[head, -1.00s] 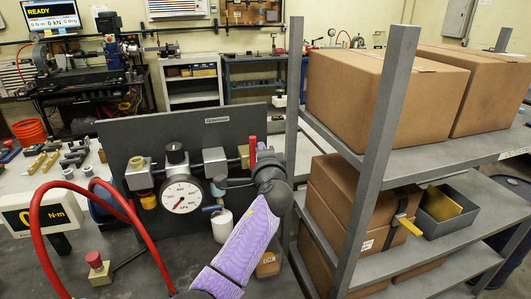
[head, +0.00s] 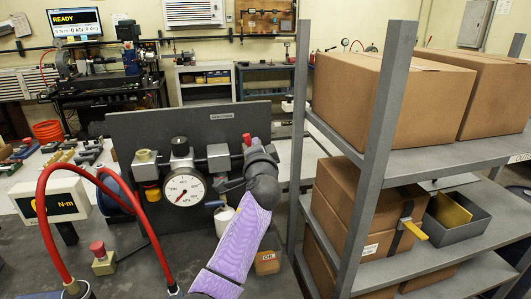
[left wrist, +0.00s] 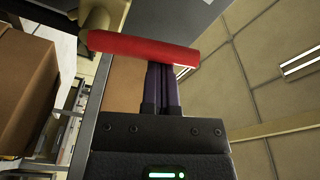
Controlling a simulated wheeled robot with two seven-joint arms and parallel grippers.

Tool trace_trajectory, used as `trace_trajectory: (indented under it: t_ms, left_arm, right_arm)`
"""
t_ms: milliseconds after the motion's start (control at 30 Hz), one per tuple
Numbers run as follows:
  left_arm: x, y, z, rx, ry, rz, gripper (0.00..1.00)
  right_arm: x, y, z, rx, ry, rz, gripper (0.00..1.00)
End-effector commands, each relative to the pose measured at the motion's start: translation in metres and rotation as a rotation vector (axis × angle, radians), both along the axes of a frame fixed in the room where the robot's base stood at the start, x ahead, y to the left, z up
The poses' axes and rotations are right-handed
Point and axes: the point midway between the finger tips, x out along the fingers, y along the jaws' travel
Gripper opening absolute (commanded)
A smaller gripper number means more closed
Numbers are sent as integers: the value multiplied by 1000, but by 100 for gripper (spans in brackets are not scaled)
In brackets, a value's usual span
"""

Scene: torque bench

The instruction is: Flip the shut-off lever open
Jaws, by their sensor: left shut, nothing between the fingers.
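The red shut-off lever (head: 247,138) shows as a short red tip at the right of the grey panel (head: 140,125); the rest is hidden behind my left arm. In the left wrist view the lever's red handle (left wrist: 140,48) lies across the picture, with its brass-coloured valve body (left wrist: 102,15) at the upper left. My left gripper (left wrist: 162,66) is shut and empty, its purple fingertips right at the handle. I cannot tell whether they touch it. In the head view this gripper (head: 258,156) is mostly covered by its own wrist. My right gripper is not in view.
A round gauge (head: 184,186) sits on the panel, left of the lever. A grey shelf rack (head: 376,130) with cardboard boxes (head: 345,95) stands close on the right. A red hose (head: 62,172) arches at the front left, near a red button (head: 97,247).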

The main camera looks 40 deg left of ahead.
Motion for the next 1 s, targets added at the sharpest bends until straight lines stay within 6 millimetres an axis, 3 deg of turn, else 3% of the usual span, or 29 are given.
trace_trajectory:
  t_ms: [1000]
  left_arm:
    - [-36,32,-30,-616,-718,0,0]
  right_arm:
    - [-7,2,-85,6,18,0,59]
